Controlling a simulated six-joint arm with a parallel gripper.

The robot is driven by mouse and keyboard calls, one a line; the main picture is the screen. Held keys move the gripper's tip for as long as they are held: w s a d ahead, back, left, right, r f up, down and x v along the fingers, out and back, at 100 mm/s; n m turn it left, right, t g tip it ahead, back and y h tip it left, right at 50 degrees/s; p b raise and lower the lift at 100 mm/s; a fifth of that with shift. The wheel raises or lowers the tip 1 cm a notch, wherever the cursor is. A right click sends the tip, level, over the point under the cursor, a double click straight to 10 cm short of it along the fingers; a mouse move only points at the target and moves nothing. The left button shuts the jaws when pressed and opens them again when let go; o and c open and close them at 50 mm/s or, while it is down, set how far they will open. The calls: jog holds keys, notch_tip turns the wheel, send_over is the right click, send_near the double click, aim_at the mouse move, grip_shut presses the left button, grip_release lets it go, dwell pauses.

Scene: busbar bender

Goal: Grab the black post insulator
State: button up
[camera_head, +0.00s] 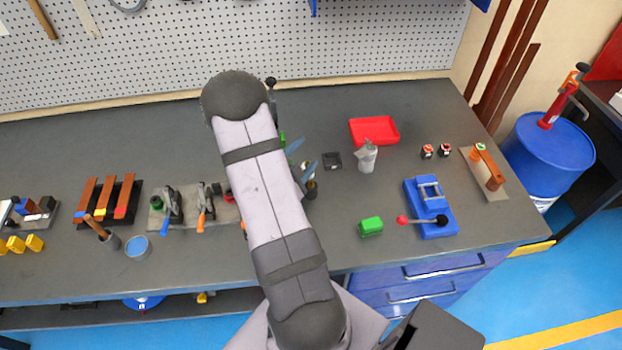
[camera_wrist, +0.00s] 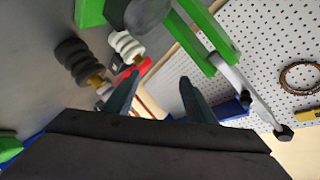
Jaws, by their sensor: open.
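The black post insulator (camera_wrist: 72,54) is a ribbed black body with a brass-coloured end. It lies left of my gripper (camera_wrist: 158,78) in the wrist view, apart from the fingers. My gripper is open, with nothing between its two fingers. In the head view my gripper (camera_head: 301,157) is over the middle of the bench, partly hidden by my arm. A small dark object (camera_head: 311,188) just below the fingers there looks like the black insulator, but it is too small to be sure.
A white ribbed insulator (camera_wrist: 126,45) stands beside the black one. A green clamp-like fixture (camera_wrist: 205,35) is close to the right finger. A red tray (camera_head: 374,131), grey container (camera_head: 367,157), green block (camera_head: 371,226) and blue bender (camera_head: 432,208) are on the bench's right.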

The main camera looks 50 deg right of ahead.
aim_at(310, 184)
jog(key=s+a+n+p, duration=0.2)
jog(key=a+n, duration=0.1)
jog(key=s+a+f+n+t+p, duration=0.1)
jog(key=s+a+n+p, duration=0.1)
jog(key=s+a+n, duration=0.1)
jog(key=s+a+n+t+p, duration=0.1)
jog(key=s+a+n+p, duration=0.1)
jog(key=n, duration=0.3)
jog(key=shift+s+a+f+y, duration=0.35)
jog(key=shift+s+a+y, duration=0.1)
jog(key=shift+a, duration=0.25)
jog(key=shift+a+f+n, duration=0.15)
jog(key=shift+f+n, duration=0.1)
jog(key=shift+n, duration=0.25)
jog(key=shift+b+x, duration=0.45)
jog(key=shift+x, duration=3.25)
jog(key=shift+a+f, duration=0.1)
jog(key=c, duration=1.2)
